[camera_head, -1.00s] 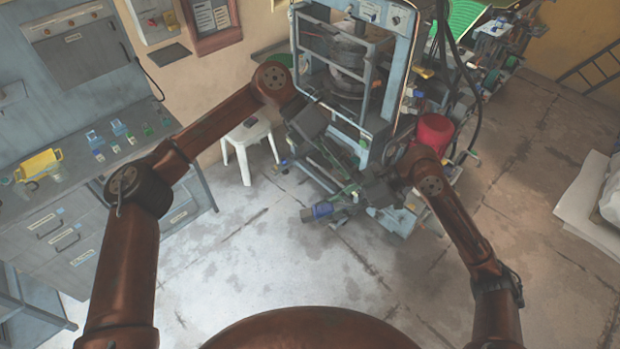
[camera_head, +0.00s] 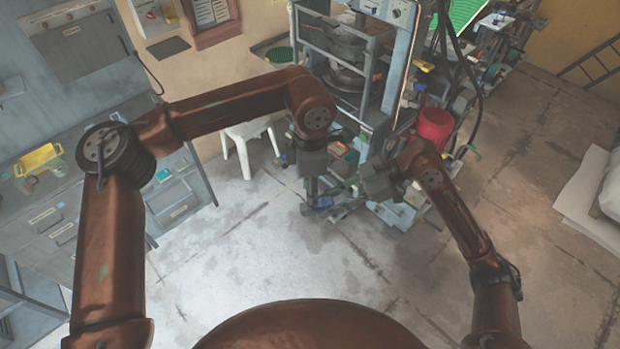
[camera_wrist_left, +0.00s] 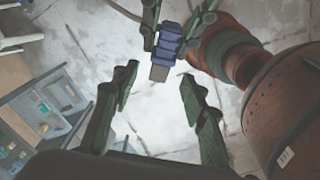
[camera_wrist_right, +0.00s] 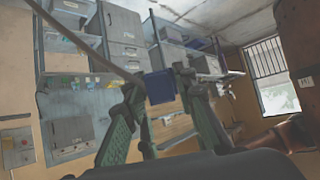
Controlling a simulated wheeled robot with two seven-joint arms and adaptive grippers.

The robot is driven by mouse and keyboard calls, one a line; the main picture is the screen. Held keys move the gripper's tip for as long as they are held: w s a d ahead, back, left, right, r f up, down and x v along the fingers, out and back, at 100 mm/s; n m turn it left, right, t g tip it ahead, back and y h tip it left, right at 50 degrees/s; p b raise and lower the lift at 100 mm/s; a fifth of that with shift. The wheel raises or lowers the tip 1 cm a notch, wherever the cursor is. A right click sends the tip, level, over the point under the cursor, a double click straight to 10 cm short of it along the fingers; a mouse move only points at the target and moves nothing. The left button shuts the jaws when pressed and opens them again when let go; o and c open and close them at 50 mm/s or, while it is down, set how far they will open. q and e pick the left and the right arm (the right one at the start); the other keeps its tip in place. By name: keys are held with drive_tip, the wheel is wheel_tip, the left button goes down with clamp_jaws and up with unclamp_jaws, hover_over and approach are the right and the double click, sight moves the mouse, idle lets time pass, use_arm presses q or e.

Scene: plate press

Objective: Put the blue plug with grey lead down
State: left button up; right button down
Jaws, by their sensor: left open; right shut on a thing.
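The blue plug (camera_wrist_left: 170,40) is held between the fingers of my right gripper (camera_wrist_left: 178,22), at the top of the left wrist view. Its grey end (camera_wrist_left: 158,73) points toward my left gripper. The plug also shows in the right wrist view (camera_wrist_right: 160,86), where a grey lead (camera_wrist_right: 90,52) runs to the upper left. My left gripper (camera_wrist_left: 160,82) is open, with its fingertips apart on either side of the plug's grey end and no visible contact. In the head view, the plug (camera_head: 323,202) is small and partly hidden by my left gripper.
The press (camera_head: 345,75) stands just beyond the grippers, with cluttered parts at its base. A white stool (camera_head: 247,135) is left of it and a red bucket (camera_head: 435,126) right. Grey cabinets (camera_head: 60,215) line the left. The floor (camera_head: 270,250) in front is clear.

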use_arm(q)
drive_tip(key=shift+f, duration=2.5)
drive_tip(key=shift+c, duration=0.5)
clamp_jaws()
use_arm(e)
drive_tip(key=c, duration=1.5)
unclamp_jaws()
